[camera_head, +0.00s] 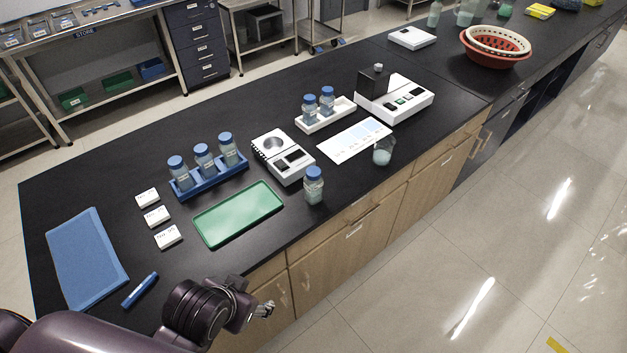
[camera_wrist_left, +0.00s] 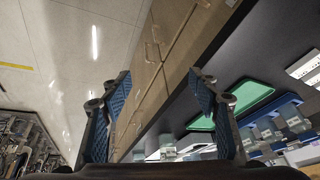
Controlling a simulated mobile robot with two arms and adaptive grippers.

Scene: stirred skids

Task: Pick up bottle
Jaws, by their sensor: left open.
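A blue-capped bottle (camera_head: 313,188) stands alone and upright near the bench's front edge. Three similar bottles (camera_head: 204,160) stand in a blue rack (camera_head: 215,178). Two more (camera_head: 326,101) stand in a white rack (camera_head: 340,113) farther back. My left gripper (camera_head: 263,311) is in front of the bench's front edge, well nearer than the lone bottle and apart from it. In the left wrist view its blue-padded fingers (camera_wrist_left: 160,95) are spread with nothing between them. My right gripper is not in view.
A green tray (camera_head: 238,214) lies left of the lone bottle. A white scale (camera_head: 282,160), a beaker (camera_head: 383,152) and a white instrument (camera_head: 396,99) stand around it. A blue mat (camera_head: 86,258) and blue marker (camera_head: 140,290) lie at the near left. The aisle floor is clear.

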